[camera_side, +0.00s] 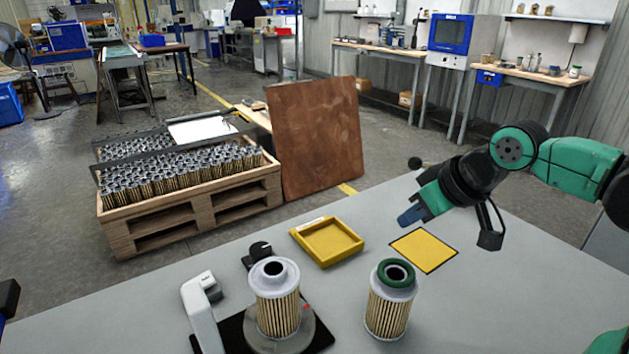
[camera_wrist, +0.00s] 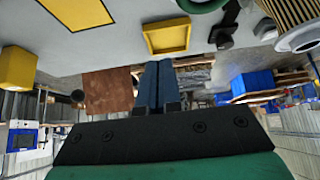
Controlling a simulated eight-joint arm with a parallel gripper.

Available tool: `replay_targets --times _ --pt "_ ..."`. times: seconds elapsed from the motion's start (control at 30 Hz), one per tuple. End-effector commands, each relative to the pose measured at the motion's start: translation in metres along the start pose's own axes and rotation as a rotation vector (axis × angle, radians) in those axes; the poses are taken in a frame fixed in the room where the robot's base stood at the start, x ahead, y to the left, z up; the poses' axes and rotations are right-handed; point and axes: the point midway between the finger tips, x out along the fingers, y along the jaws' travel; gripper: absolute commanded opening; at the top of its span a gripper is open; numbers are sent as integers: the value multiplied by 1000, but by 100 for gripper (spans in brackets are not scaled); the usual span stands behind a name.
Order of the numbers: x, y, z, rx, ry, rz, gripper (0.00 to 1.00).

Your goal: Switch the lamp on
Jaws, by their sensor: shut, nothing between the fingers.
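My gripper (camera_side: 412,215) is shut and empty above the grey table, left of the yellow square mat in the side view. Its dark blue fingers (camera_wrist: 157,85) lie together in the wrist view. A white upright arm (camera_side: 202,310) stands at the table's front left, beside a cartridge; it may be the lamp, and I cannot tell whether it is lit. A black knob-like part (camera_side: 260,250) sits behind that cartridge and may be a switch; a dark part (camera_wrist: 222,37) in the wrist view looks like it. My gripper is well apart from both.
A white-topped cartridge (camera_side: 275,300) stands on a round grey stand. A green-ringed cartridge (camera_side: 390,300) stands to its right. A shallow yellow tray (camera_side: 352,258) and the yellow mat (camera_side: 425,250) lie behind. A pallet box (camera_side: 190,225) of cartridges stands beyond the table.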

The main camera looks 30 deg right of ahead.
Motion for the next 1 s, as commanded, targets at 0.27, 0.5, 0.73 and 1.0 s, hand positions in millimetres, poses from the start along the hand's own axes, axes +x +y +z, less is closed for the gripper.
replay_targets --times 0.27,0.5,0.73,1.0 --pt "2 6 14 20 15 14 0" --pt "1 5 11 8 10 8 0" --pt "-4 -13 -25 -139 -43 -70 0" --pt "5 -55 -90 -455 -116 -260 0"
